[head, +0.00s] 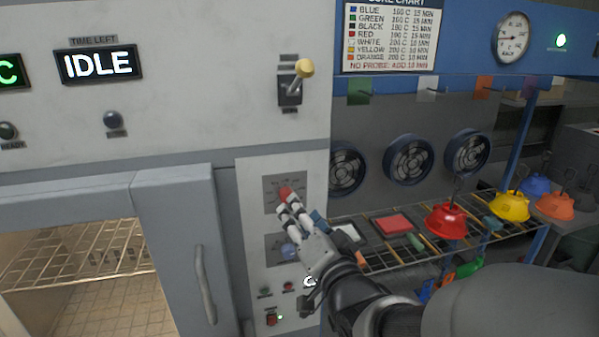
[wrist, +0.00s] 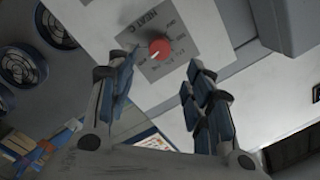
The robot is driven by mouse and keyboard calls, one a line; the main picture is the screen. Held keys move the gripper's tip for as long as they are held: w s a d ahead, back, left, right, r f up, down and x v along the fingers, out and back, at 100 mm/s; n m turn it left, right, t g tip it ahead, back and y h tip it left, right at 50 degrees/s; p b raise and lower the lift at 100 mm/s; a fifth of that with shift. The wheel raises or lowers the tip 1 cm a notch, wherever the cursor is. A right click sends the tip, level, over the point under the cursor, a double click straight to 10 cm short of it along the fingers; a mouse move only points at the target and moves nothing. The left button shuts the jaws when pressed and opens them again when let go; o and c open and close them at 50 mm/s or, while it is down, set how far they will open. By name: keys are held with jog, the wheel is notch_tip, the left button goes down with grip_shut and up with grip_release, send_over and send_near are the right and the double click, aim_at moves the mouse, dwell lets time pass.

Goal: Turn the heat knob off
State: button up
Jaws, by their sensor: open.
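The heat knob (head: 285,192) is a red dial on a grey plate on the white control panel, right of the oven door. In the wrist view the red knob (wrist: 160,49) shows in full, with "HEAT C" lettering and marks around it; the exact setting is too small to read. My gripper (head: 288,209) is in front of the panel just below the knob. In the wrist view its open fingers (wrist: 158,88) stand on either side below the knob, apart from it, with nothing between them.
A blue knob (head: 289,250) sits below on the same panel, with small buttons and a red switch (head: 271,319) under it. A yellow-tipped lever (head: 304,69) is above. The door handle (head: 205,285) is left. A rack with coloured hoods (head: 446,221) stands right.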

aim_at(287, 196)
jog(key=x, duration=0.7)
jog(key=shift+f, duration=0.15)
jog(key=shift+c, duration=0.3)
jog(key=c, duration=1)
